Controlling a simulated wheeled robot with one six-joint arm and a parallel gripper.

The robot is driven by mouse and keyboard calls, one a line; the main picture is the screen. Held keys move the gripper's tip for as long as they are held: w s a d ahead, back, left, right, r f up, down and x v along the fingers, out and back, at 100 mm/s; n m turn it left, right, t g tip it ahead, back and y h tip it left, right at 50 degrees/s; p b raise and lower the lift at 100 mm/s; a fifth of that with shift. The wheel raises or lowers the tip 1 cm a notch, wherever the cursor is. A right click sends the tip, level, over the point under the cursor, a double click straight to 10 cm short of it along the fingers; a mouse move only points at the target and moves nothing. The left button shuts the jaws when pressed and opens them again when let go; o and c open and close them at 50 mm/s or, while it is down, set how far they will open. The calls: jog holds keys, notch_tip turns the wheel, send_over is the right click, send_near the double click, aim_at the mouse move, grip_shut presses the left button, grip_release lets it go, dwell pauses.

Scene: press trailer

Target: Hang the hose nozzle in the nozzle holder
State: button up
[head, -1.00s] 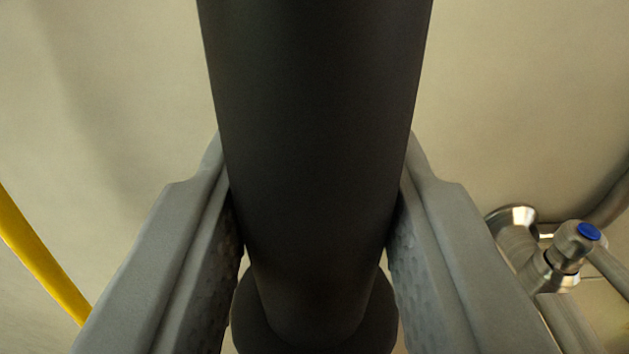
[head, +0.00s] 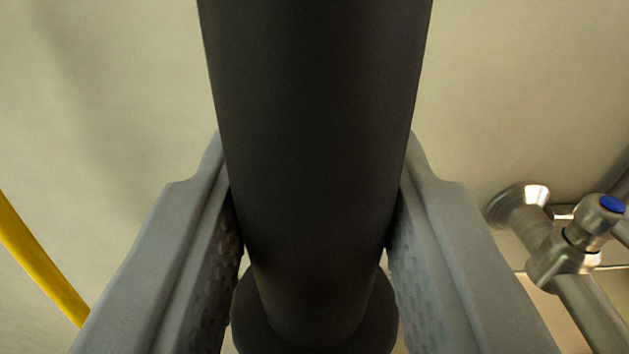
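The hose nozzle (head: 315,150) is a thick dark grey cylinder in the middle of the head view. It runs from the top edge down to a wider round dark part at the bottom. My gripper (head: 315,215) has a grey finger on each side of the nozzle, and both textured pads press against it. The nozzle covers the middle of the view and hides what lies behind it. I see no nozzle holder in this view.
A metal valve (head: 570,245) with a blue cap and pipes is at the lower right, by the pale wall (head: 520,80). A yellow hose (head: 40,258) slants down at the left edge.

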jog(key=o, duration=1.1)
jog(key=shift+c, duration=0.2)
jog(key=s, duration=1.7)
jog(key=s+r, duration=1.3)
jog(key=s, duration=0.1)
jog(key=s+r, duration=0.3)
jog(key=s, duration=0.7)
jog(key=s+r, duration=0.4)
jog(key=s, duration=0.7)
jog(key=shift+g, duration=0.3)
jog(key=shift+w, duration=0.1)
